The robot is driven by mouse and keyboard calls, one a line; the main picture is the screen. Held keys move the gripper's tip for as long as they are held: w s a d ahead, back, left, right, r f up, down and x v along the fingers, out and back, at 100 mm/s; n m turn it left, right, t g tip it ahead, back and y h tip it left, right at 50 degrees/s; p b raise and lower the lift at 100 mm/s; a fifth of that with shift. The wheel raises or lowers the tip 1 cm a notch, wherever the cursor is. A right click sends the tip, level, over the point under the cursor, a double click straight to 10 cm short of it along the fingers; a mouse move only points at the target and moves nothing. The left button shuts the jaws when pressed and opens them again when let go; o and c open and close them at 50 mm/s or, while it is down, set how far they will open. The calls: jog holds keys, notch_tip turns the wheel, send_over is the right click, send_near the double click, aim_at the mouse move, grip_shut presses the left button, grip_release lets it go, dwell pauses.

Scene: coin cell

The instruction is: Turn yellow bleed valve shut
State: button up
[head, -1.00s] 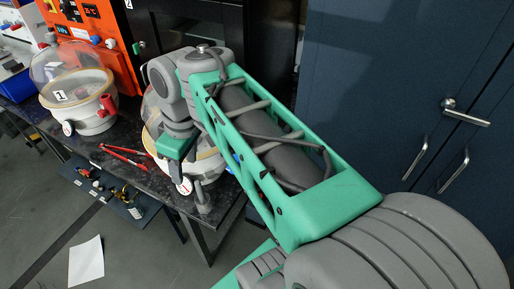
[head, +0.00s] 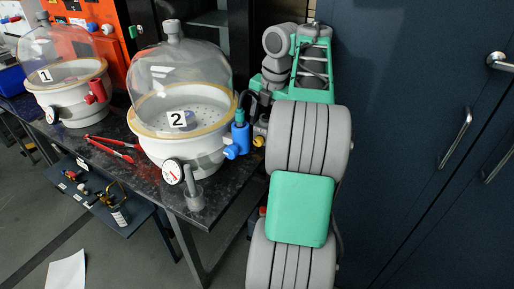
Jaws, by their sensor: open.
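A small yellow part (head: 258,141), which looks like the bleed valve, shows at the right side of the desiccator marked 2 (head: 180,150), just left of my arm. It is partly hidden, so I cannot tell its turn position. A blue valve (head: 237,143) with a dark hose on top stands directly to its left. My arm stands right of the desiccator, its upper links behind the valves. My gripper is not visible; the arm's own links hide that region.
Desiccator 1 (head: 66,85) with a red valve (head: 96,91) stands at the left. Red tongs (head: 112,147) lie between the two. A round gauge (head: 172,172) and a grey post (head: 195,194) are at the bench's front edge. A dark blue cabinet (head: 410,110) closes off the right.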

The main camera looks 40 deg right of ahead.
aim_at(259, 138)
jog(key=f+b, duration=0.1)
jog(key=f, duration=0.1)
jog(key=f+b, duration=0.2)
jog(key=w+f+b, duration=0.1)
jog(key=f, duration=0.1)
jog(key=shift+w+a+f+b, duration=0.1)
jog(key=shift+a+f+b, duration=0.15)
jog(key=shift+f+b, duration=0.1)
jog(key=shift+r, duration=0.15)
grip_shut()
